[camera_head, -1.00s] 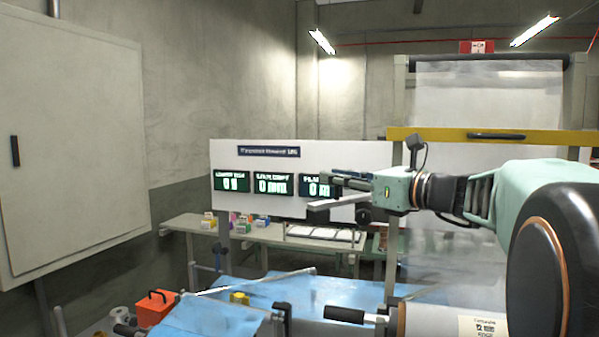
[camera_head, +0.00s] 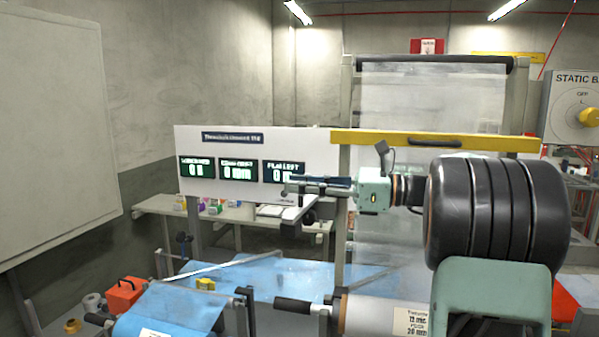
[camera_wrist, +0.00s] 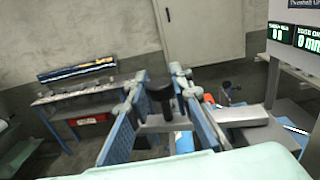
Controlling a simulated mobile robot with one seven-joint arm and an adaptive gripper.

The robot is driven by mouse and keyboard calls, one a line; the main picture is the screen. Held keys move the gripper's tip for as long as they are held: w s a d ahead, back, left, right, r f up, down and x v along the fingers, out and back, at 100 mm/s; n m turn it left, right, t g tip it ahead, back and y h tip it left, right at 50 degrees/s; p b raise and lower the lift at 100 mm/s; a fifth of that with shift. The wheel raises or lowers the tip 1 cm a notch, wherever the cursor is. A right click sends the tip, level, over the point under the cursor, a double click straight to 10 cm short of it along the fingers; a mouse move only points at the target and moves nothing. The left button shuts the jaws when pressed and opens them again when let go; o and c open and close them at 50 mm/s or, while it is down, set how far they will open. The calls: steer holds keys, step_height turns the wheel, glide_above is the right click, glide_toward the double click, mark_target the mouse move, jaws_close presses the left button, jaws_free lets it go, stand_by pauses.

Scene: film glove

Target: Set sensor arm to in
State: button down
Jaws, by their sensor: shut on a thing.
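The sensor arm is a pale grey bar (camera_head: 298,212) with a black handle, in front of the lower right of the white display board. In the wrist view the bar (camera_wrist: 236,115) lies beyond my fingers, at right of centre. My gripper (camera_head: 305,187) reaches left at the bar from the right. In the wrist view my two blue fingers (camera_wrist: 160,88) stand either side of the black handle (camera_wrist: 160,97). The gripper is shut on this handle. The exact finger contact is hard to see.
The white board (camera_head: 315,155) has several green number displays. A yellow beam (camera_head: 380,139) crosses behind my arm. Blue film (camera_head: 250,272) and a roller (camera_head: 375,315) lie below. A static bar panel (camera_head: 574,105) stands at the right. A red toolbox (camera_head: 124,295) sits lower left.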

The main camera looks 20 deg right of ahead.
steer(key=shift+s+d+n+g+y+p, duration=0.25)
steer(key=shift+d+n+g+p, duration=0.2)
steer(key=shift+p, duration=0.25)
steer(key=shift+a+g, duration=0.1)
steer(key=shift+g, duration=0.15)
steer(key=c, duration=1.7)
jaws_free()
steer(key=shift+f, duration=0.1)
